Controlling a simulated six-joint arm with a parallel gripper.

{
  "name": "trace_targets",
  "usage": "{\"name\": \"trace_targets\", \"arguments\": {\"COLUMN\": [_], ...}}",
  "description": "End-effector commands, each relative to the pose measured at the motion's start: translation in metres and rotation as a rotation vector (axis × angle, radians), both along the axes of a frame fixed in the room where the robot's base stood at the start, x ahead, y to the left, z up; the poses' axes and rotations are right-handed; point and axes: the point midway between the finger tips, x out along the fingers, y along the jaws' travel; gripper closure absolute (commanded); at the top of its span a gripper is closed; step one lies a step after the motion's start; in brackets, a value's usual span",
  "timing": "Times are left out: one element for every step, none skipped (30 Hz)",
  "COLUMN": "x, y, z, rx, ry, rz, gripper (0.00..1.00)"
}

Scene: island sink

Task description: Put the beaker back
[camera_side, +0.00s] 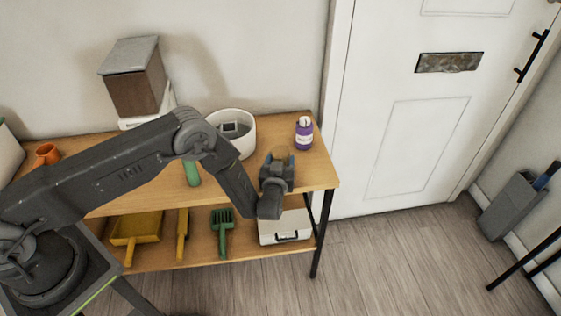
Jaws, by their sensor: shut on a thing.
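My gripper (277,168) is over the right end of the wooden table's top (315,172), left of and nearer than a purple jar. It is shut on a small tan-topped thing (280,153), which I take to be the beaker. The jaws hide most of it, so its shape is unclear. I cannot tell whether it touches the tabletop.
The purple jar (304,135), a white round pot (243,136), a green cylinder (192,173), an orange cup (47,153) and a grey-lidded brown box (136,83) stand on the top. The lower shelf holds a yellow dustpan (136,228), green fork (222,230) and white case (280,230).

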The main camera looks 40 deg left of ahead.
Motion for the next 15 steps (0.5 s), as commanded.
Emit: {"name": "trace_targets", "arguments": {"x": [-0.0001,-0.0001,-0.0002,-0.0002,-0.0002,-0.0002,-0.0002,-0.0002,-0.0002,-0.0002,-0.0002,-0.0002,-0.0002,-0.0002,-0.0002], "y": [0.0,0.0,0.0,0.0,0.0,0.0,0.0,0.0,0.0,0.0,0.0,0.0,0.0,0.0,0.0], "z": [-0.0019,-0.0016,-0.0015,-0.0014,-0.0014,-0.0014,-0.0014,-0.0014,-0.0014,-0.0013,-0.0013,-0.0013,-0.0013,-0.0013,-0.0012], "rx": [0.0,0.0,0.0,0.0,0.0,0.0,0.0,0.0,0.0,0.0,0.0,0.0,0.0,0.0,0.0], "ry": [0.0,0.0,0.0,0.0,0.0,0.0,0.0,0.0,0.0,0.0,0.0,0.0,0.0,0.0,0.0], "rz": [0.0,0.0,0.0,0.0,0.0,0.0,0.0,0.0,0.0,0.0,0.0,0.0,0.0,0.0,0.0], "gripper": [0.65,0.37,0.33,0.3,0.28,0.24,0.21,0.18,0.14,0.14,0.14,0.14,0.14,0.14,0.14]}}
